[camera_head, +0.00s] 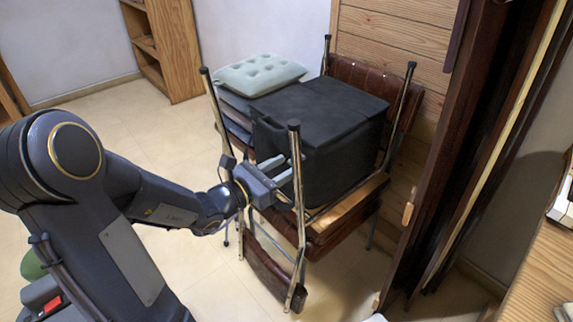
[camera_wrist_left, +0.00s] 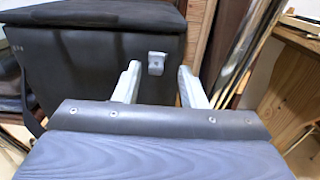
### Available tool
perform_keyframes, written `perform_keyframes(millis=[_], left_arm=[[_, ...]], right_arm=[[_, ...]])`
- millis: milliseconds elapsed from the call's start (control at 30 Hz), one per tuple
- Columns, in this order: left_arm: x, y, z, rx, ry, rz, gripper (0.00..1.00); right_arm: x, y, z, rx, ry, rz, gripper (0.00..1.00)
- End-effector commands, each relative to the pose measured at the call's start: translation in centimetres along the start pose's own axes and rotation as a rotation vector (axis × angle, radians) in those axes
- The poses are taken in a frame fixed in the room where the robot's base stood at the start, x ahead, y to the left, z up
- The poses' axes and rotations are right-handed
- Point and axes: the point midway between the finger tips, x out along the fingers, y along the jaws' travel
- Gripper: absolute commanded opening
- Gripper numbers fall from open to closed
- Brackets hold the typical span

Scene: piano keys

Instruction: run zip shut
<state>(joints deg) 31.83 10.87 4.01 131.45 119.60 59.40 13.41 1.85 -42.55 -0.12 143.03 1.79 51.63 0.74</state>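A black boxy bag (camera_head: 325,150) sits on the seat of an upturned-looking chair stack, its lid closed flat on top. In the left wrist view the bag's dark front face (camera_wrist_left: 90,65) fills the upper left. A small pale grey tab (camera_wrist_left: 155,63), which may be the zip pull, shows against that face near its right edge. My left gripper (camera_head: 282,168) is at the bag's near side. Its two pale fingers (camera_wrist_left: 159,72) are apart, with the tab appearing between their tips; I cannot tell whether they touch it. The zip's track is not clear. My right gripper is not in view.
Metal chair legs (camera_head: 299,200) stand up close to my left gripper. A pale green cushion (camera_head: 260,74) lies behind the bag. A dark wooden frame (camera_head: 450,150) stands to the right, and a wooden cabinet (camera_head: 172,45) at the back.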

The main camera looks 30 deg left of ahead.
Motion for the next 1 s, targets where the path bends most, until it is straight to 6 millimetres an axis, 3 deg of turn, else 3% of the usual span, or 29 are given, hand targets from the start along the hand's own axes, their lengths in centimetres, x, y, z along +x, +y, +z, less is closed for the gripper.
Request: perform_keyframes(millis=[200,400,1000], left_arm=[[-3.9,0.0,0.2,-0.001,0.001,0.002,0.37],[-6.0,-0.1,0.1,0.0,0.0,0.0,0.37],[-6.2,-0.1,0.0,0.0,0.0,-0.003,0.37]], right_arm=[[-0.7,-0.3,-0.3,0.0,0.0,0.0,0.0],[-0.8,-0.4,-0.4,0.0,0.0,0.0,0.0],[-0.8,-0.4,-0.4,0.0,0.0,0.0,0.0]])
